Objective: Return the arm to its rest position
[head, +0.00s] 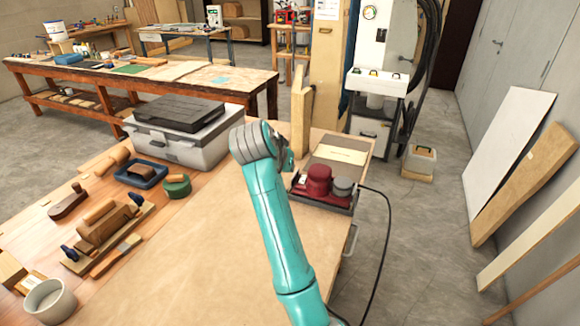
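My teal arm rises from the bottom of the head view, over the right part of the wooden workbench (190,270). Its grey-capped joint is at the top, in front of the right end of a grey case. A small dark part shows just right of that joint. The rest of the arm beyond it is hidden, and I see no gripper fingers. No held object is visible.
A red sander (318,183) with a black cable is right of my arm. The grey case (175,145) is behind. A clamped wooden form (105,222), a green tape roll (177,186) and a white cup (50,300) stand left. The bench's front middle is clear.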

